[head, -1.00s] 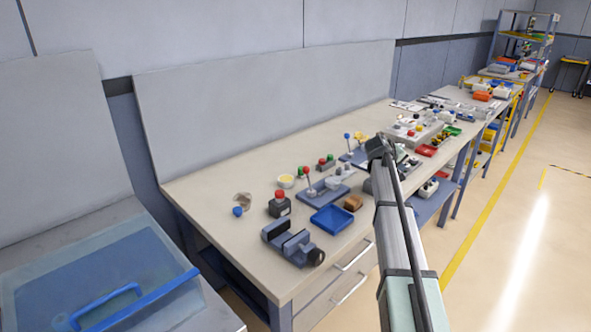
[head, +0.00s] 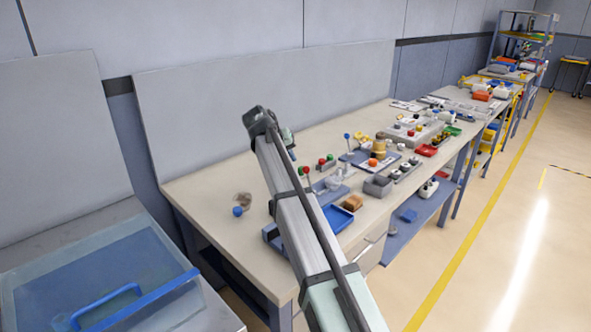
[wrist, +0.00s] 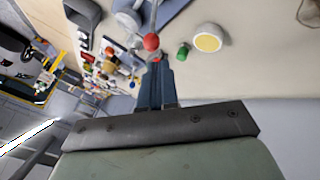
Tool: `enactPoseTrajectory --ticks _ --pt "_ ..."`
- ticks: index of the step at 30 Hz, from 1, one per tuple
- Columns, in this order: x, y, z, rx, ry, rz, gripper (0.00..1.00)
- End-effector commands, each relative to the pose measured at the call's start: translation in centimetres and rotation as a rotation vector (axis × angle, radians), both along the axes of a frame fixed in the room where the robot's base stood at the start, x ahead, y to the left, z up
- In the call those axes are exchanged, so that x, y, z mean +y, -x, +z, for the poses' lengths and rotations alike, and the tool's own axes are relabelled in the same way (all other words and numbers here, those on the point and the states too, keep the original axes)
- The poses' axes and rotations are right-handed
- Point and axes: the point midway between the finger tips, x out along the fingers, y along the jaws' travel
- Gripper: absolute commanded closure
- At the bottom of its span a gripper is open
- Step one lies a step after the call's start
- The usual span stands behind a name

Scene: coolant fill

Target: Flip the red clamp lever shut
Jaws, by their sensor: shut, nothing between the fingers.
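The red-knobbed clamp lever (head: 306,171) stands roughly upright on its blue base plate (head: 326,188) on the bench, just right of my arm in the head view. In the wrist view its red ball (wrist: 151,42) shows just beyond my fingertips, with the blue plate (wrist: 160,18) behind it. My gripper (wrist: 155,68) is shut and empty. Its tips appear close to the red ball but I cannot tell whether they touch.
A green knob (wrist: 183,50) and a yellow-filled bowl (wrist: 207,38) are beside the lever in the wrist view. A blue tray (head: 337,218) lies in front of the plate. A blue-balled lever (head: 347,136) stands farther back. A blue cap (head: 238,211) sits at the bench's left.

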Motion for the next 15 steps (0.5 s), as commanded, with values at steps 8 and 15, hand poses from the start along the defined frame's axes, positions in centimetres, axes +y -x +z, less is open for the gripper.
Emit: enactPoseTrajectory --ticks 8,15 --pt "5.3 2.5 0.9 0.009 -0.044 -0.022 1.0" --pt "5.9 2.8 1.0 0.011 -0.05 -0.026 1.0"
